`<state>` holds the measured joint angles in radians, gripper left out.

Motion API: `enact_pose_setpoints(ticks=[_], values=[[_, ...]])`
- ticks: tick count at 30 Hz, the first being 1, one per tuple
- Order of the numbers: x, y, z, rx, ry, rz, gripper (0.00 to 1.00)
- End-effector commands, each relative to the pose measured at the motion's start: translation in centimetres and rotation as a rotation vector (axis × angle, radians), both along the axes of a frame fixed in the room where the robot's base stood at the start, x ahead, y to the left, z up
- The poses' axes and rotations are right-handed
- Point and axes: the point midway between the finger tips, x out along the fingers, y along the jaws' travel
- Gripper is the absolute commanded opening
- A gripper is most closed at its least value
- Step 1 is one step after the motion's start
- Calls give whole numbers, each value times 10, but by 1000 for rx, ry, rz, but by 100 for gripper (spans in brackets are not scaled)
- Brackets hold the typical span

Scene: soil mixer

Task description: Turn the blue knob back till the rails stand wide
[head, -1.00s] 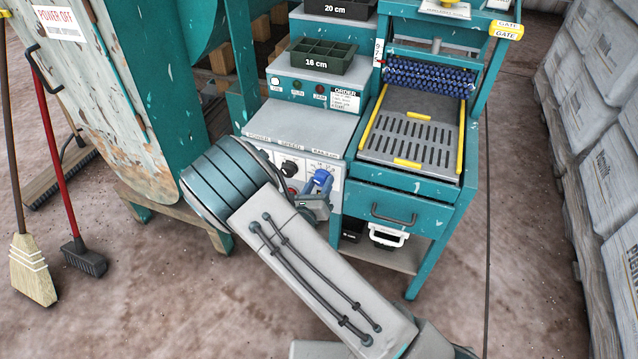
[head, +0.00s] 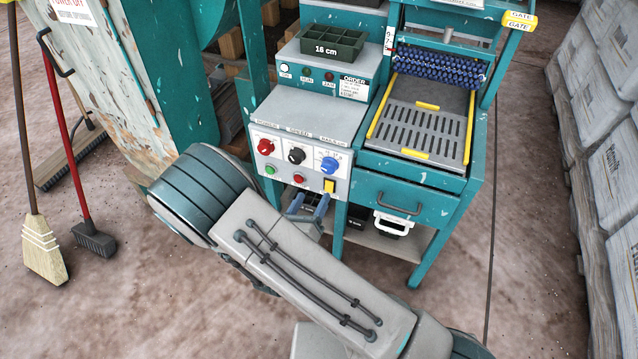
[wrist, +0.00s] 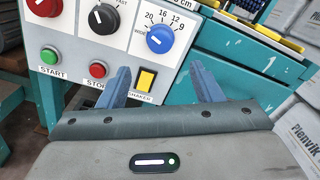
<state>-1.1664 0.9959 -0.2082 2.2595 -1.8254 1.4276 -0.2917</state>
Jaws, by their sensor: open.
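The blue knob (head: 329,165) is on the right of the white control panel (head: 300,160), under the RAILS label. In the wrist view the blue knob (wrist: 160,40) has a white pointer toward its upper left, on the "wide" side of the 20, 16, 12, 9 scale. My gripper (head: 308,206) is open and empty, below the panel's lower edge in the head view. In the wrist view its two blue fingers (wrist: 160,78) stand apart below the knob, not touching it. The yellow rails (head: 386,106) lie along the two side edges of the slotted grey tray (head: 424,122).
A red knob (head: 265,146), a black knob (head: 296,155), green and red buttons and a yellow shaker switch (head: 329,186) share the panel. A drawer handle (head: 399,209) sticks out at the right. Brooms (head: 42,245) stand at the left, stacked bags (head: 610,150) at the right.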

Motion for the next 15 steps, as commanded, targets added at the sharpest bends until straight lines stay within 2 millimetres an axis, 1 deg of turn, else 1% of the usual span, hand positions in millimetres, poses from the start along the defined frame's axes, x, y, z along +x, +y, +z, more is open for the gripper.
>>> enact_pose_setpoints(ticks=[1,6,9,15], values=[[-9,3,1,0,2,4,59],[-25,8,0,0,0,1,59],[-29,9,0,0,0,1,59],[-30,9,0,0,0,0,59]])
